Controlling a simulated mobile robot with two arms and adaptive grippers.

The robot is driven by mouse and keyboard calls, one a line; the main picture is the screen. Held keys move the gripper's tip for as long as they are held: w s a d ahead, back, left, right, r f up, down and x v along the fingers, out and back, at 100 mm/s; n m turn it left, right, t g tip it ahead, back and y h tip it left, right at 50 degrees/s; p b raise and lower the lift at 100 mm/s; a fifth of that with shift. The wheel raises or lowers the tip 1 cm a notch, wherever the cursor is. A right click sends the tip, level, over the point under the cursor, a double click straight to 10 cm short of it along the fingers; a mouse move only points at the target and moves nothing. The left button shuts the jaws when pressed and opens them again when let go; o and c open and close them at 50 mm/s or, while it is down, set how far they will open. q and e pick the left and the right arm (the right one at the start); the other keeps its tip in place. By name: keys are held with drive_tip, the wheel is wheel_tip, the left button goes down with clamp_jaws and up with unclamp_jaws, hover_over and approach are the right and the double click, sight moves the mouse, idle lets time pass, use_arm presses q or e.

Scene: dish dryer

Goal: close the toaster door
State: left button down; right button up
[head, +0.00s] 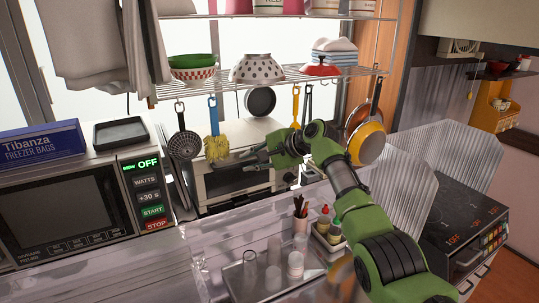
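The toaster (206,179) is a pale box with a dark front window, standing at the back of the counter below the wire shelf. Its door front looks close to upright, but I cannot tell whether it is fully closed. My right arm reaches in from the lower right. My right gripper (247,161) is in front of the toaster's upper front, with its fingers pointing left and spread apart, nothing between them. I cannot tell whether it touches the door. My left gripper is not in view.
Hanging utensils, including a skimmer (183,146) and a yellow brush (217,147), hang just before the toaster. A microwave (70,205) stands at left. A tray (240,284) with glasses is in front. A stove (465,215) is at right.

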drive_tip(key=v, duration=0.8)
drive_tip(key=shift+s+d, duration=0.15)
